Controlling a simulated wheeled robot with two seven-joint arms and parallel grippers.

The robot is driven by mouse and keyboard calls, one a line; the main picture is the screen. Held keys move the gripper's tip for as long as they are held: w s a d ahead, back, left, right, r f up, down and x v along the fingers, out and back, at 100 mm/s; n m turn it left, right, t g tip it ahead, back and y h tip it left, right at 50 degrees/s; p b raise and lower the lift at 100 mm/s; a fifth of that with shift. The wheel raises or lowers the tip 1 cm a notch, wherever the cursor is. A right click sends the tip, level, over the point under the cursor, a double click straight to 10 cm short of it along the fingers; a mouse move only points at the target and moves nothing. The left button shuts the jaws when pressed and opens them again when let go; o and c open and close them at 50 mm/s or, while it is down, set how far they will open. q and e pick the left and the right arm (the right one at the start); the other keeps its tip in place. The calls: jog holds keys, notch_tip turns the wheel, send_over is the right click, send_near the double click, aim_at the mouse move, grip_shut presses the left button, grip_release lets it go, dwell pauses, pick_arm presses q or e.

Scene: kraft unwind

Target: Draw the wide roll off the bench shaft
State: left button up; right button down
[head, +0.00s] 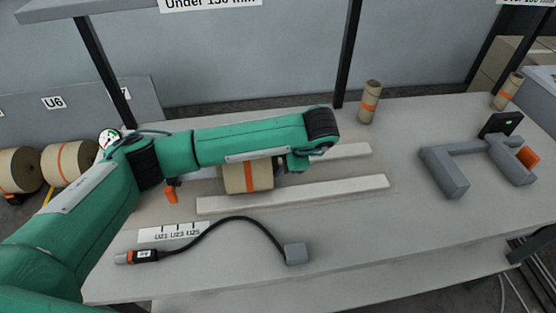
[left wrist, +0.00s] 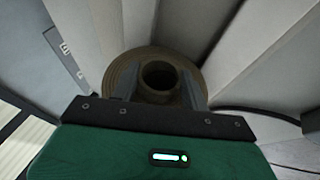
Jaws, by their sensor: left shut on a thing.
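The wide roll (head: 248,178), brown with an orange band, lies on its side between two pale rails on the bench (head: 350,225). My left arm reaches over it, and my left gripper (head: 283,166) is at its right end, partly hidden by the wrist. In the left wrist view the roll's round end (left wrist: 118,72) faces the camera with a dark open core. The fingers of the left gripper (left wrist: 160,88) are closed around that core end, one on each side. I cannot clearly make out the shaft; the arm covers much of that area. My right gripper is out of view.
Two small upright rolls stand at the back, one mid-bench (head: 369,103) and one far right (head: 508,91). A grey U-shaped fixture (head: 450,172) stands right. A black cable runs to a grey block (head: 296,254) in front. Larger rolls (head: 67,163) are at left.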

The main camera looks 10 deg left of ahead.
pick_arm(q)
jog(key=o, duration=1.3)
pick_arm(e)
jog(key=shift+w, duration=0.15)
pick_arm(q)
jog(key=shift+d+r, duration=0.25)
jog(key=shift+r, duration=0.2)
jog(key=v, duration=1.3)
jog(key=shift+s+f, duration=0.1)
jog(key=shift+s, duration=0.05)
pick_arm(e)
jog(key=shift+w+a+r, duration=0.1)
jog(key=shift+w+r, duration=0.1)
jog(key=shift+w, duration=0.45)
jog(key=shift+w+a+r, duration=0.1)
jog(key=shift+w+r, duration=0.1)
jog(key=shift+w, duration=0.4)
